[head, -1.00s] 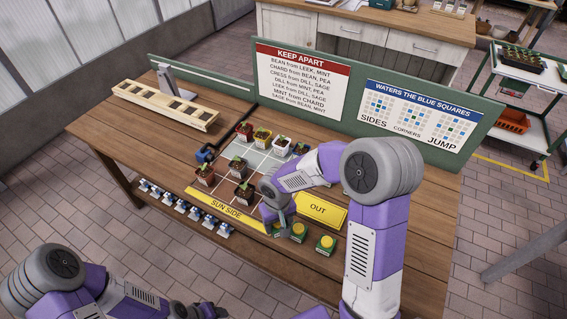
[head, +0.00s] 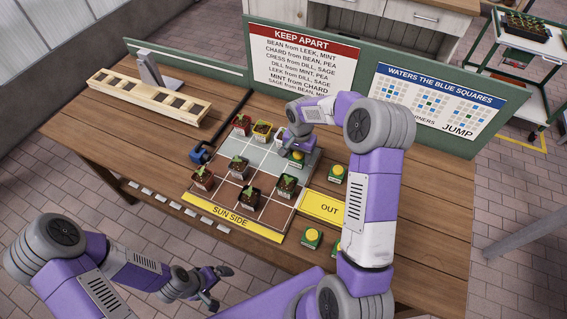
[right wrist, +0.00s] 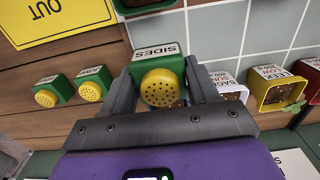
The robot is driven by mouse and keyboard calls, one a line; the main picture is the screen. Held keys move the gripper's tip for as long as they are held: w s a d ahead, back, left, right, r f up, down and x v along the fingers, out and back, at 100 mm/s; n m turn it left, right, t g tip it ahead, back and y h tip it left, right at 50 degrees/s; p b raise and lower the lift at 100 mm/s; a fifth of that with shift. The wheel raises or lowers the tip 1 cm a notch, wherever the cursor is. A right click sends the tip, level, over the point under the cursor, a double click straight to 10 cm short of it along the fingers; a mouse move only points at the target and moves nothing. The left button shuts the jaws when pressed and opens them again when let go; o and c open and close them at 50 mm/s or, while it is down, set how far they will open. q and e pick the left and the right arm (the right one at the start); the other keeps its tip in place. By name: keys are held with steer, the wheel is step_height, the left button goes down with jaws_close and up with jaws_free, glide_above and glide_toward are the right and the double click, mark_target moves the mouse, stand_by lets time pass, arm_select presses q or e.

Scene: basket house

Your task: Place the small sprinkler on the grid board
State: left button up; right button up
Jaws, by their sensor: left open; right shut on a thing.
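The small sprinkler, a green block with a yellow perforated head and a SIDES label, shows in the right wrist view (right wrist: 162,86) and the head view (head: 296,159). My right gripper (right wrist: 160,75) is shut on it, one finger on each side. It is at the back right cell of the grid board (head: 268,160); whether it touches the board I cannot tell. My left gripper (head: 215,285) is open and empty, in front of the table at lower left.
Several potted seedlings stand on the board; a white SAGE pot (right wrist: 230,88) is beside the right finger. Other sprinklers (head: 338,173) (head: 312,237) stand to the right and front. A yellow OUT sign (head: 325,208) lies right of the board. A green sign panel (head: 365,65) borders the back.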

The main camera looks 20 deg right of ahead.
mark_target(298, 153)
steer(key=shift+f, duration=3.05)
steer(key=shift+f+b, duration=0.1)
steer(key=shift+b, duration=0.3)
steer(key=o, duration=1.1)
step_height(298, 153, up, 12)
steer(key=shift+r+p, duration=0.15)
steer(key=shift+p, duration=0.7)
steer(key=shift+r, duration=0.1)
